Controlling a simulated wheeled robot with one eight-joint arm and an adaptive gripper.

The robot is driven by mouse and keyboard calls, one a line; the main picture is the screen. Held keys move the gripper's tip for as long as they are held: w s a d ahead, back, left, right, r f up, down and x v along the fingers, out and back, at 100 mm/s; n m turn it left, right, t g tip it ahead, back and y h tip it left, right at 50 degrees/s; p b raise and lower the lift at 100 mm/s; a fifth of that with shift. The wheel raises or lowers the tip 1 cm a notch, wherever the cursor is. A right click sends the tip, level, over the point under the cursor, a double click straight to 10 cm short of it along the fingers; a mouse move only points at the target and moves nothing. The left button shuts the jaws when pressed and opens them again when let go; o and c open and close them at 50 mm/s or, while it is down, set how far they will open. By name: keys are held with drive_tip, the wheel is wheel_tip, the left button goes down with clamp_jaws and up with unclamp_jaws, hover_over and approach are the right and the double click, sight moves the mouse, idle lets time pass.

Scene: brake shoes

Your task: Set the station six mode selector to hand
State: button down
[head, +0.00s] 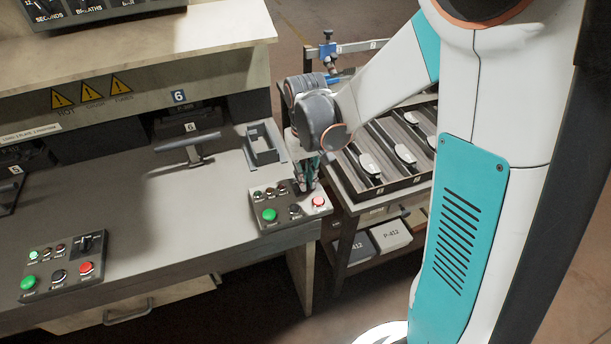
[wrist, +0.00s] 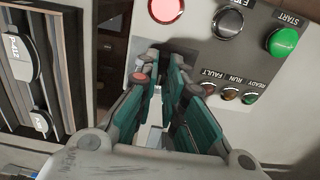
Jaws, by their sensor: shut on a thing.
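The station six control panel (head: 272,222) sits at the right end of the bench. It also fills the upper right of the wrist view (wrist: 200,52). It has a green START button (head: 269,214), a black button (head: 295,209), a red button (head: 318,201) and small lamps. My gripper (head: 306,186) reaches down to the panel's back right corner, where the mode selector sits. In the wrist view my gripper (wrist: 168,72) is shut around the selector, whose knob is mostly hidden between the fingers. I cannot read its position or labels.
A rack (head: 385,150) of brake shoes stands right of the bench, with P-412 boxes (head: 390,235) below. A grey open holder (head: 263,145) and a T-handle (head: 188,145) lie behind the panel. Another control panel (head: 62,270) sits at left.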

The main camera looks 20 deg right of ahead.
drive_tip(key=c, duration=1.7)
unclamp_jaws()
wheel_tip(320, 180, up, 12)
drive_tip(key=s+r+t, duration=0.1)
drive_tip(key=s+t, duration=0.1)
drive_tip(key=s, duration=0.3)
drive_tip(key=s+r+t, duration=0.1)
drive_tip(key=s+t, duration=0.1)
drive_tip(key=s, duration=0.3)
drive_tip(key=s+r+t, duration=0.1)
drive_tip(key=s+t, duration=0.2)
drive_tip(key=s, duration=0.2)
drive_tip(key=shift+s+r, duration=0.2)
drive_tip(key=shift+r, duration=0.15)
